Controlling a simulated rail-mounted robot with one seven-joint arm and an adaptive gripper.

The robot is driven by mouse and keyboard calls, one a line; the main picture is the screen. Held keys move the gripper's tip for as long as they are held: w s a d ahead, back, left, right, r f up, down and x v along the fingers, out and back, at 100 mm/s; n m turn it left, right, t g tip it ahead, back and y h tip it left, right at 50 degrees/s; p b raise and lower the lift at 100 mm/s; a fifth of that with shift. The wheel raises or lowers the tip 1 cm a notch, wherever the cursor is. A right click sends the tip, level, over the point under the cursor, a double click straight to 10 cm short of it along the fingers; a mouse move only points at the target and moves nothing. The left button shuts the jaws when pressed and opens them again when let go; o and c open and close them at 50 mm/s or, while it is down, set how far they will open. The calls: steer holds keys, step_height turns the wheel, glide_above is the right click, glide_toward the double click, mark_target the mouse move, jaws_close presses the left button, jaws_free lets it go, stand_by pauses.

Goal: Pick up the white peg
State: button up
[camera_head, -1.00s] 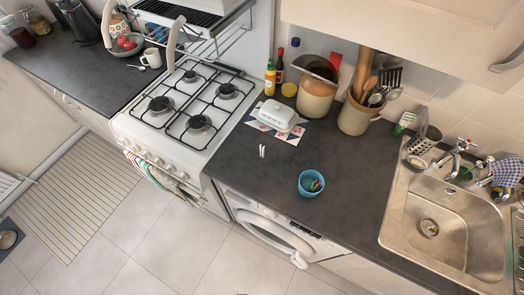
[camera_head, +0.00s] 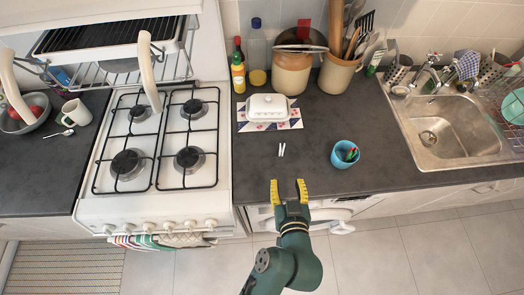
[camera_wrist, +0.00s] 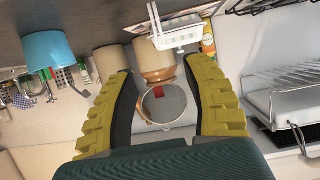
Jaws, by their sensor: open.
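The white peg (camera_head: 282,150) is a small, pale thing with two slim, near-parallel parts. It lies on the dark counter (camera_head: 305,118) between the butter dish and the blue cup in the head view. My gripper (camera_head: 288,188) is open and empty, with yellow fingers spread apart. In the head view it shows at the counter's front edge, just below the peg in the picture. In the wrist view the open fingers (camera_wrist: 163,75) frame the scene, which appears upside down.
A blue cup (camera_head: 345,154) with coloured items stands right of the peg. A white butter dish (camera_head: 267,107) sits on a patterned mat behind it. The gas hob (camera_head: 160,140) is left, the sink (camera_head: 440,130) right. Counter around the peg is clear.

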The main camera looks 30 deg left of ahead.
steer(key=p, duration=0.2)
glide_toward(283, 146)
steer(key=x, duration=0.5)
steer(key=shift+d+f, duration=0.15)
steer(key=shift+f, duration=0.25)
steer(key=x, duration=0.3)
steer(key=r+p+x, duration=0.1)
steer(key=shift+w+a+f, duration=0.15)
steer(key=shift+w+a, duration=0.15)
steer(key=shift+a, duration=0.15)
steer(key=shift+w+a+f, duration=0.2)
steer(key=shift+w+f, duration=0.05)
steer(key=c, duration=0.8)
